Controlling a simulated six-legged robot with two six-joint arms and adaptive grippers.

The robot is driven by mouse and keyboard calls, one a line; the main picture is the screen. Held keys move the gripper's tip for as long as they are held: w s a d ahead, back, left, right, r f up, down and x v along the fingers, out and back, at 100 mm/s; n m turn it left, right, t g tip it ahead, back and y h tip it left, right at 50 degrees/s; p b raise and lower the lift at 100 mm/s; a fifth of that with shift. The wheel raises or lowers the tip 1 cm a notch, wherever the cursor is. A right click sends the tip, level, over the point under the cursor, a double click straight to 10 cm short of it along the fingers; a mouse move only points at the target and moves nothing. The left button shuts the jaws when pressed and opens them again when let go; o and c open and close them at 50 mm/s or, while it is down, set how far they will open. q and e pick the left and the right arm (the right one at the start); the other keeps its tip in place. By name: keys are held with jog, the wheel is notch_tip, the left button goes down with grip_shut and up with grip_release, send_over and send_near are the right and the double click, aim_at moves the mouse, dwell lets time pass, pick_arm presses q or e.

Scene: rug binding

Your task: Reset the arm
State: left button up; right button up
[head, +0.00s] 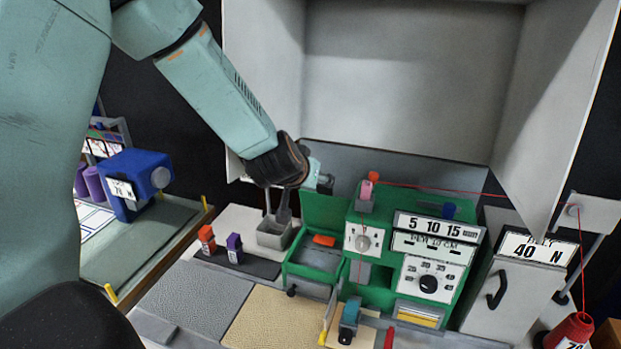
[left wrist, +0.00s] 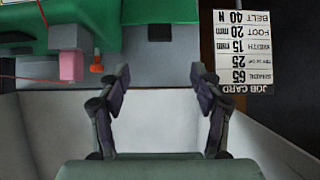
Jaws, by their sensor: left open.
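My left arm reaches in from the upper left in the head view. Its gripper (head: 277,212) points down over a small grey open box (head: 273,236), left of the green machine (head: 375,255). I cannot tell whether the fingertips touch the box. In the left wrist view the two fingers of this gripper (left wrist: 163,78) are spread apart with nothing between them. My right gripper shows in neither view.
An orange block (head: 207,238) and a purple block (head: 235,247) stand on a dark strip. The belt box (head: 513,290) reads 40 N. A red thread spool (head: 570,331) stands lower right. A job card (left wrist: 236,50) shows in the left wrist view. Grey panels rise behind.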

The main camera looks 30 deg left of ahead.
pick_arm(q)
jog(key=shift+s, duration=0.1)
dwell(0.4)
jog(key=s+d+f+m+g+h, duration=0.1)
jog(key=s+d+f+g, duration=0.25)
jog(key=s+f, duration=0.6)
jog(key=s+d+f+m+g, duration=0.15)
jog(key=s+d+f, duration=0.25)
jog(key=s+f, duration=0.55)
jog(key=s+d+f+g+h, duration=0.1)
jog(key=s+d+f+g, duration=0.15)
jog(key=s, duration=0.45)
jog(key=s+d+f+g, duration=0.1)
jog(key=s+f, duration=0.2)
jog(key=s, duration=0.4)
jog(key=s+d+f+g+h, duration=0.1)
jog(key=s+d+f+g, duration=0.15)
jog(key=s, duration=0.45)
notch_tip(320, 180, down, 20)
jog(key=b, duration=2)
jog(key=shift+w+a+f+t+y, duration=0.25)
jog(key=shift+a+t+y, duration=0.05)
jog(key=shift+a+t, duration=0.15)
